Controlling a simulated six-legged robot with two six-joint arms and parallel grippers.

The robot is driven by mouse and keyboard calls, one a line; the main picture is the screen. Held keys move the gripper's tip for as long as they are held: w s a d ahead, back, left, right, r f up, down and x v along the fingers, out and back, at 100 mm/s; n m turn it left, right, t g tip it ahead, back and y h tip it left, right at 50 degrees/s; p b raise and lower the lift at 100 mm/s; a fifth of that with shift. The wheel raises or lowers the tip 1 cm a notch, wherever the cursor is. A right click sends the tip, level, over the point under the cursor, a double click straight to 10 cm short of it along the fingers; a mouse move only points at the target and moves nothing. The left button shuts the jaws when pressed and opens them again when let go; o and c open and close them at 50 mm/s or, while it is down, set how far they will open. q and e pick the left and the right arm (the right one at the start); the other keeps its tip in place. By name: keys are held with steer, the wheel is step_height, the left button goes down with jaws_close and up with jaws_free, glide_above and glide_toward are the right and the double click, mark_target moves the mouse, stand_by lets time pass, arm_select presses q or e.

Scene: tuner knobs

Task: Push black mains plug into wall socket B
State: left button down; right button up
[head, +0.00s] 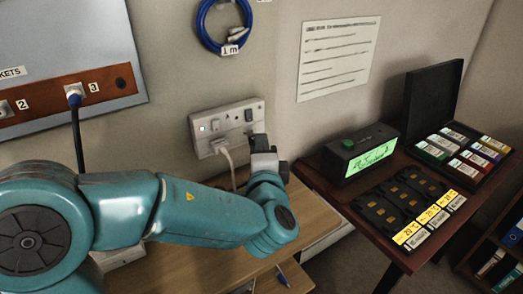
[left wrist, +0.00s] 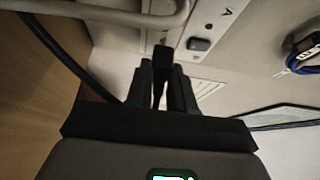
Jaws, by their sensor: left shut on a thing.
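A white double wall socket (head: 228,126) is on the wall in the middle of the head view. A white plug with a white cable (head: 227,160) is in its left outlet. My left gripper (head: 265,158) is at the lower right of the socket and hides the right outlet. In the left wrist view my left gripper (left wrist: 162,88) is shut on the black plug (left wrist: 162,52), a narrow dark shape between the fingers. It points at the socket plate (left wrist: 207,22), close to it. I cannot tell whether its pins touch or enter the outlet. My right gripper is in neither view.
A wooden desk (head: 290,215) lies below the socket. The white cable (left wrist: 120,14) passes close to my gripper in the left wrist view. A black cable (left wrist: 62,52) runs at the left. A dark table with a green-lit device (head: 360,152) stands at the right.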

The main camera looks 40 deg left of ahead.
arm_select(q)
steer(key=shift+w+a+b, duration=0.3)
steer(key=shift+a+b, duration=0.3)
steer(key=shift+a, duration=0.1)
steer(key=shift+w+a+b, duration=0.25)
steer(key=shift+a+b, duration=0.3)
steer(key=shift+a, duration=0.1)
stand_by(0.3)
steer(key=c, duration=0.9)
jaws_free()
steer(key=v, duration=1.6)
steer(key=shift+p, duration=0.35)
steer(key=shift+s, duration=0.15)
